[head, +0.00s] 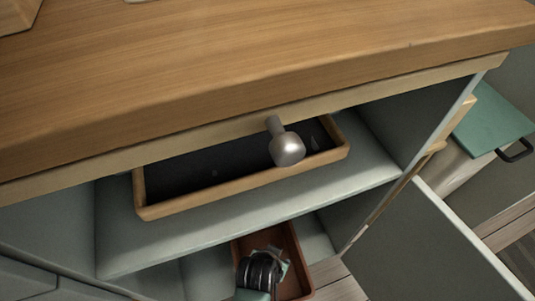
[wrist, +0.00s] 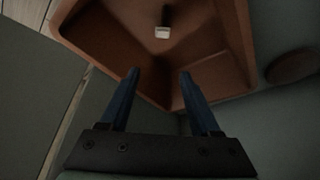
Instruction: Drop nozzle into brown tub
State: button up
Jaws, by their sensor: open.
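The brown tub (wrist: 215,75) fills the upper part of the wrist view. In the head view the brown tub (head: 294,262) stands low in the cabinet, partly hidden by my arm. A small piece with a pale end and a dark body, which looks like the nozzle (wrist: 163,31), lies inside the tub. My gripper (wrist: 159,74) is open over the tub, with nothing between its fingers. The nozzle is beyond the fingertips and apart from them. In the head view the fingers are hidden.
A wooden tray (head: 144,198) with a dark inside sits on the shelf (head: 180,238). The wooden counter (head: 220,70) is above. An open cabinet door (head: 425,250) stands to the right.

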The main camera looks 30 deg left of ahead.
jog(key=p+v, duration=0.7)
jog(key=v, duration=0.5)
jog(key=shift+p, duration=0.4)
jog(key=shift+s+r, duration=0.1)
